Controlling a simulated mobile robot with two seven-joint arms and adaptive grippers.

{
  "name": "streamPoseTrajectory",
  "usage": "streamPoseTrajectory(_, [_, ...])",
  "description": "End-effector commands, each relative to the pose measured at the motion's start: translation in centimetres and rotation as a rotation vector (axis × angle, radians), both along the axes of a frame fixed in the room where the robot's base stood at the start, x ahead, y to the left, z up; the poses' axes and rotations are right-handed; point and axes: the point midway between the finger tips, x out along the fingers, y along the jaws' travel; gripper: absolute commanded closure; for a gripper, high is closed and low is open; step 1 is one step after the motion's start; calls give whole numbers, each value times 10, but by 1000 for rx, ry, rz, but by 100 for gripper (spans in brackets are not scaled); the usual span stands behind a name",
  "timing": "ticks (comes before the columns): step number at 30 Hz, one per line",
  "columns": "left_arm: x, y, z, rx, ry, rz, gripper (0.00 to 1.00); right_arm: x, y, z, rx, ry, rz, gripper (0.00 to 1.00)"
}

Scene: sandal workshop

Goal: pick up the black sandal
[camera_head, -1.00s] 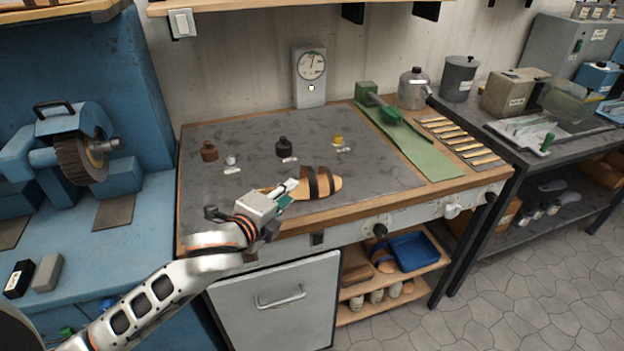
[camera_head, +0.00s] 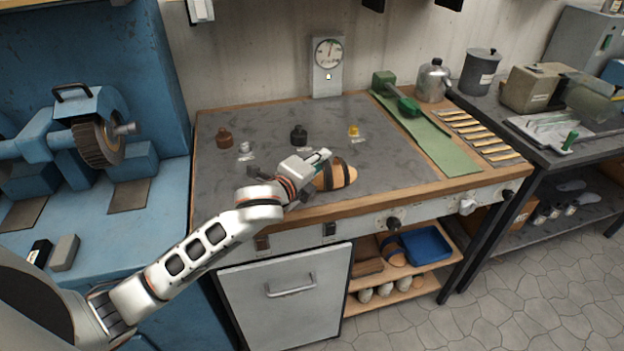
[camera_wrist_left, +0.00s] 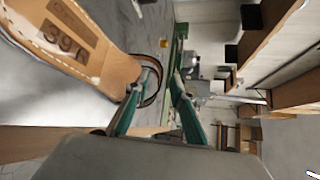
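The sandal (camera_head: 347,174) has a tan sole and dark straps and lies on the grey bench top near its front edge. In the left wrist view its tan insole (camera_wrist_left: 85,50), marked 39, fills the upper left. My left gripper (camera_head: 322,156) is at the sandal's left part and hides some of it. In the left wrist view the two teal fingers of this gripper (camera_wrist_left: 163,75) stand apart, with a thin strap loop (camera_wrist_left: 160,92) close to the left finger. I cannot tell whether they touch it. My right gripper is not in view.
A green mat (camera_head: 440,150) lies to the right. A grinding machine (camera_head: 92,140) stands at the left.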

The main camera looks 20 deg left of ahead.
Motion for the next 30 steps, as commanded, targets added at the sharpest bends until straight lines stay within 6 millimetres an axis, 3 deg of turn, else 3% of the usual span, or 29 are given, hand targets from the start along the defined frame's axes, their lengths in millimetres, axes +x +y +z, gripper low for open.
streamPoseTrajectory(4, [0, 0, 0, 0, 0, 0, 77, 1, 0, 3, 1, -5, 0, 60])
streamPoseTrajectory(7, [0, 0, 0, 0, 0, 0, 100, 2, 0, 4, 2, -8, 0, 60])
streamPoseTrajectory(23, [-1, 0, 2, 0, 1, 0, 100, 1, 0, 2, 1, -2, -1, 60])
streamPoseTrajectory(30, [0, 0, 26, 1, -4, 1, 100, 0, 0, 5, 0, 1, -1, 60])
